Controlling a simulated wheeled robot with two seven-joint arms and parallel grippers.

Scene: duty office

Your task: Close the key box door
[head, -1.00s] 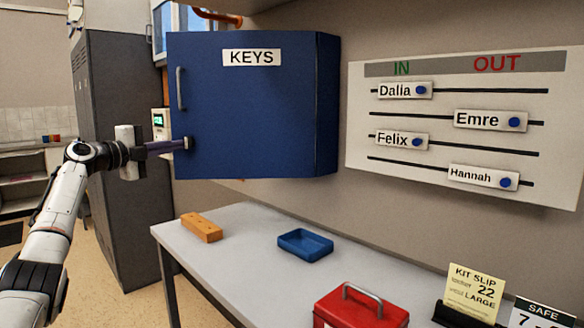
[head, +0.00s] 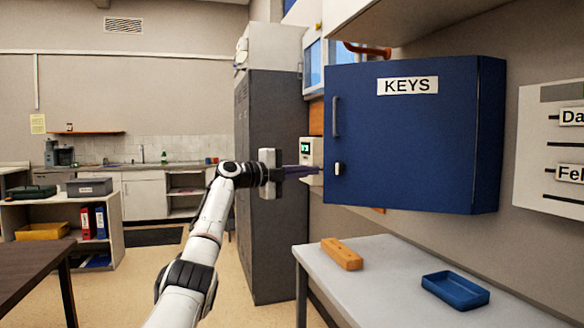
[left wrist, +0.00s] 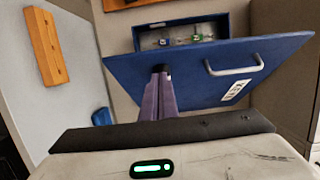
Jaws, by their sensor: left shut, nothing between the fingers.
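The blue key box door (head: 415,135) bears a KEYS label, a grey bar handle and a small latch near its left edge. In the left wrist view the door (left wrist: 215,75) stands partly open, away from the key box (left wrist: 180,40), whose inside shows with a few keys on hooks. My left gripper (head: 312,171) is shut and empty, just left of the door's handle edge in the head view. In the left wrist view its purple fingers (left wrist: 160,85) overlap the door; I cannot tell whether they touch it. My right gripper is not in view.
A white table (head: 390,280) stands below the box with an orange block (head: 342,254) and a blue tray (head: 455,290). A tall dark locker (head: 270,185) stands behind my left arm. The name board (head: 550,150) is on the wall at right.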

